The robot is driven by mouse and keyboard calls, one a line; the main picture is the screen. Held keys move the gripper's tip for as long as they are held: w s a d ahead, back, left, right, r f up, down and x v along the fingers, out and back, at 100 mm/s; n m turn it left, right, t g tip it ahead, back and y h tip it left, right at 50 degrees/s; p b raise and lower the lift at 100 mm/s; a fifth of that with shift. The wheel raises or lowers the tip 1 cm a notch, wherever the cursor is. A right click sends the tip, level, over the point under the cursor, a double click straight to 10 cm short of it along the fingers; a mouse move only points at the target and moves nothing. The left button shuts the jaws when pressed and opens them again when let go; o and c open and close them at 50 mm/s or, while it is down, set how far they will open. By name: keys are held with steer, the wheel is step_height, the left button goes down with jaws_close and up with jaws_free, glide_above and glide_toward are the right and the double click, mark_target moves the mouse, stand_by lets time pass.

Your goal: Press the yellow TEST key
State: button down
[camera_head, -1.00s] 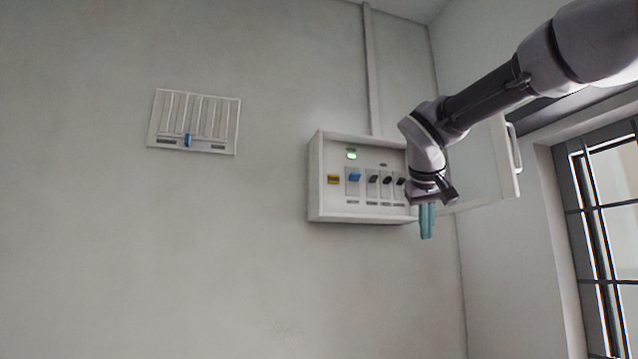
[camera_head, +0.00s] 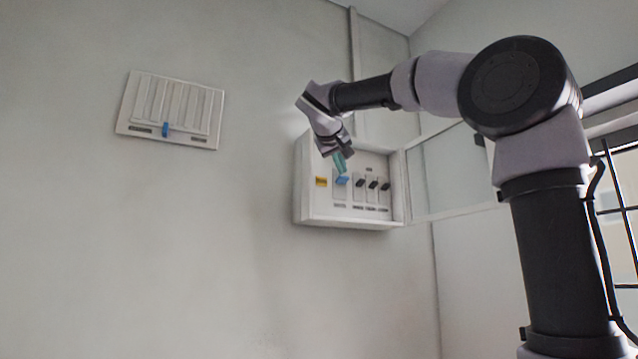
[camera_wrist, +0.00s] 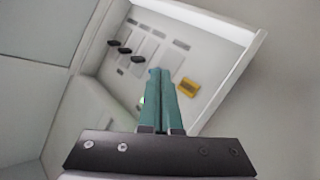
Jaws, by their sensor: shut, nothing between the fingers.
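The yellow TEST key (camera_head: 321,182) is at the left of the panel inside the open white wall box (camera_head: 300,205). It also shows in the wrist view (camera_wrist: 188,88), to the right of the fingertips. My gripper (camera_head: 342,168) has teal fingers, shut and empty, in front of the panel near the blue switch (camera_head: 342,181). In the wrist view my gripper (camera_wrist: 160,74) points at the panel, and its fingers hide most of the blue switch. A gap shows between the fingertips and the yellow key; whether they touch the blue switch I cannot tell.
Several black switches (camera_head: 373,184) sit right of the blue one. The box door (camera_head: 450,175) stands open to the right. A white louvred vent (camera_head: 180,108) with a blue slider is on the wall at left. A barred window (camera_head: 622,190) is at far right.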

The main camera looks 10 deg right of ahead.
glide_toward(327, 183)
steer(key=shift+s+d+f+x, duration=0.1)
steer(key=shift+x, duration=0.7)
steer(key=shift+s+d+f+x, duration=0.1)
steer(key=shift+d+x, duration=0.05)
steer(key=shift+x, duration=0.65)
steer(key=shift+s+d+x, duration=0.1)
steer(key=shift+x, duration=0.75)
steer(key=shift+w, duration=0.2)
steer(key=shift+w+a, duration=0.15)
steer(key=shift+w, duration=0.1)
steer(key=shift+w+a, duration=0.1)
steer(key=shift+w, duration=0.25)
stand_by(0.8)
steer(key=shift+s, duration=0.15)
steer(key=shift+s+d, duration=0.25)
steer(key=shift+s, duration=0.35)
